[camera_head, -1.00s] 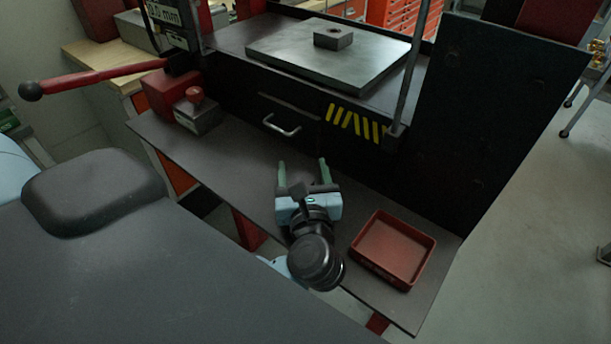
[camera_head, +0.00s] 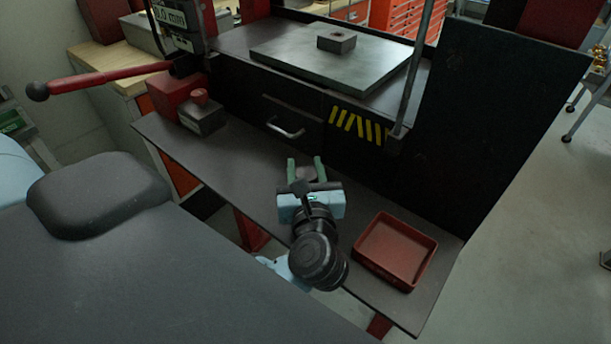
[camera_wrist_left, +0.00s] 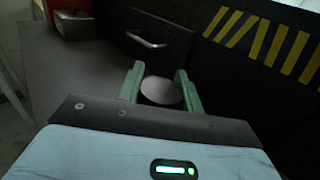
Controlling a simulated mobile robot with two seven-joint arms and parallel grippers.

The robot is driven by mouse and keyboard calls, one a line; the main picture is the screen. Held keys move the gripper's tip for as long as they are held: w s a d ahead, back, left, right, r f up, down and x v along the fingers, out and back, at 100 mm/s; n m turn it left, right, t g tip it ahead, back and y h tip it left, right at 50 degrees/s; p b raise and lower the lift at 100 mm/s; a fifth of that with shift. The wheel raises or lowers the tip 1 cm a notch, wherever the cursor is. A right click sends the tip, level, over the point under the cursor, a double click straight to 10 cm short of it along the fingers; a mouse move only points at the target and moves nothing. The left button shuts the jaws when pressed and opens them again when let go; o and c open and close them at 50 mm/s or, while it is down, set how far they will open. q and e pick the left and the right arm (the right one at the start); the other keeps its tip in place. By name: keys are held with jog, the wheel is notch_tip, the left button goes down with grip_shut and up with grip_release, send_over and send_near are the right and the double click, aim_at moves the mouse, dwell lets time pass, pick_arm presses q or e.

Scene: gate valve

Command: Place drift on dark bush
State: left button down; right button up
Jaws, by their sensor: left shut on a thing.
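My left gripper (camera_head: 305,170) is above the dark shelf, with its green fingers shut on a grey round-topped piece, which I take to be the drift (camera_head: 305,175). In the left wrist view the drift (camera_wrist_left: 161,91) shows as a flat round face between the two fingers (camera_wrist_left: 160,82); its lower part is hidden. A small dark block with a hole in its top (camera_head: 336,40), seemingly the dark bush, sits on the grey plate (camera_head: 290,62) of the press, well beyond the gripper. My right gripper is not in view.
A red tray (camera_head: 431,247), seemingly empty, stands on the shelf right of my gripper. A grey block with a red knob (camera_head: 202,115) stands at the shelf's left. A red lever (camera_head: 105,80), a vertical rod (camera_head: 418,70) and a dark side panel (camera_head: 480,130) flank the press.

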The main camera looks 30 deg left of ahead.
pick_arm(q)
notch_tip(320, 180, up, 9)
jog(key=shift+f, duration=0.2)
jog(key=shift+w+d+f+m+t+h, duration=0.15)
jog(key=shift+w+f+m+t+h, duration=0.05)
jog(key=shift+f+m+t+h, duration=0.25)
jog(key=d+f+m+t+h, duration=0.1)
jog(key=f+m+h, duration=0.1)
jog(key=h, duration=0.1)
jog(key=d+f+m+t+h, duration=0.1)
jog(key=d+f+m+h, duration=0.1)
jog(key=h, duration=0.2)
jog(key=d+f+m+t+h, duration=0.1)
jog(key=f+m+h, duration=0.1)
jog(key=m+h, duration=0.1)
jog(key=shift+s+d+f+t, duration=0.2)
jog(key=shift+s+t, duration=0.05)
jog(key=shift+s, duration=0.15)
jog(key=shift+s+d+f+h, duration=0.15)
jog(key=shift+d+h, duration=0.1)
jog(key=shift+h, duration=0.2)
